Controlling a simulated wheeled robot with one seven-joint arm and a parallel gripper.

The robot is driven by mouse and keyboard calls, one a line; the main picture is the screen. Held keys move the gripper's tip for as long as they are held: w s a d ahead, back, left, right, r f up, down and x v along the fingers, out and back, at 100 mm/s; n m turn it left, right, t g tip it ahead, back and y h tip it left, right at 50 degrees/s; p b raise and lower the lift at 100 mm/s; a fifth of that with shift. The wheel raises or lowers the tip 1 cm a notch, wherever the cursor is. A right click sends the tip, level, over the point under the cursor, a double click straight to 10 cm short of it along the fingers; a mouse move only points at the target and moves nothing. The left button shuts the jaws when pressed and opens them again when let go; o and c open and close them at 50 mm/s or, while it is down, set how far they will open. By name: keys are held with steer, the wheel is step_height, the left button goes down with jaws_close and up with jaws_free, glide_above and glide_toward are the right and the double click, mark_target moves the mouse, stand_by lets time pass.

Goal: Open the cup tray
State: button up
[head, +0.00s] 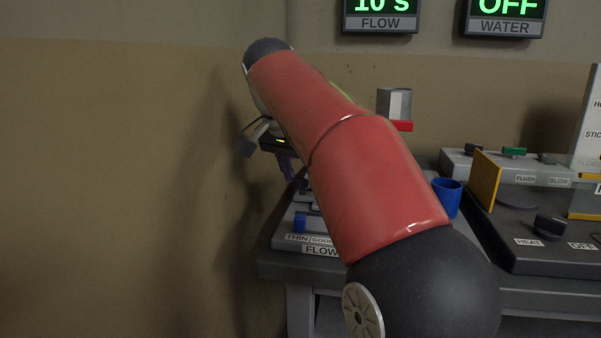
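My red arm crosses the middle of the head view and hides much of the bench. My gripper (287,168) is partly in view at the arm's far end, above the left end of a grey unit labelled FLOW (310,240). The arm covers part of the gripper, and I cannot tell whether it is open or shut or touches anything. I cannot make out the cup tray for certain. A blue cup (447,195) stands upright just right of the arm. A grey cup-like vessel (395,103) shows above a red block (402,126) behind the arm.
At right is a dark unit labelled HEAT (540,228) with an upright yellow plate (484,180). A FLOW display (381,12) and a WATER display (505,14) hang above. A bare wall (120,180) fills the left.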

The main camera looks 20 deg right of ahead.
steer(key=p+v, duration=0.2)
steer(key=v, duration=0.5)
steer(key=shift+r, duration=0.4)
steer(key=shift+s+a, duration=0.1)
